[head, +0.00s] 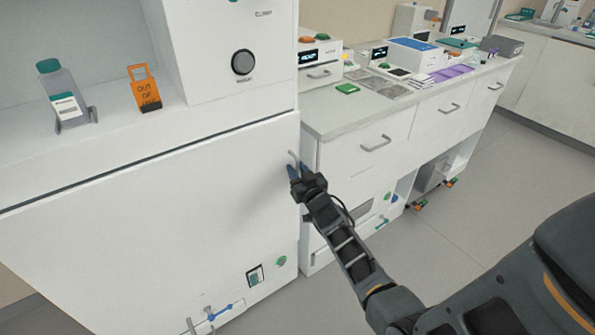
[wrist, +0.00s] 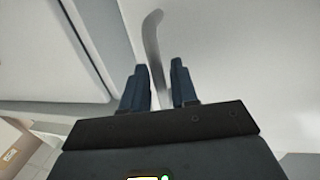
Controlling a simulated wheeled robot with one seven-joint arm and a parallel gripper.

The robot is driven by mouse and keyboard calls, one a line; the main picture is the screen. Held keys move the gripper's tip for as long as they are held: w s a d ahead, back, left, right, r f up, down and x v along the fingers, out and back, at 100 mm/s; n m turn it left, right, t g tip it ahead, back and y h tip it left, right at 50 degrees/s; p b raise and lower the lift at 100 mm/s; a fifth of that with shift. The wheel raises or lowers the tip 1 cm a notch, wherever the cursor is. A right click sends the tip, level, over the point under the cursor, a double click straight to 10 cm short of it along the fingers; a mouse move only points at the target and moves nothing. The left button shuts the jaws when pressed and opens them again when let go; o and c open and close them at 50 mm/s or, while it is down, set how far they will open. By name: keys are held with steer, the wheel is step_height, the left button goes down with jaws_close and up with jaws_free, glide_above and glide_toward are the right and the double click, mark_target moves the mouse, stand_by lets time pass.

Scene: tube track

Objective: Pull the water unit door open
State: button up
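The water unit (head: 235,85) is the tall white cabinet at the left in the head view. Its door (head: 150,215) is the large white lower panel, and it looks closed. A thin, curved metal handle (head: 293,157) stands out near the door's upper right edge. In the wrist view the handle (wrist: 153,45) runs down between the two blue fingers. My gripper (head: 299,170) is at the handle, open, with a finger on each side. A small gap shows between the handle and each finger in the wrist view. The handle's lower part is hidden by my gripper.
A bottle (head: 62,90) and an orange out-of-use sign (head: 145,90) stand in the unit's recess. A white drawer counter (head: 380,120) with instruments adjoins on the right. Grey floor (head: 440,235) lies open in front of it.

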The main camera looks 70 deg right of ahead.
jaws_close()
stand_by(0.3)
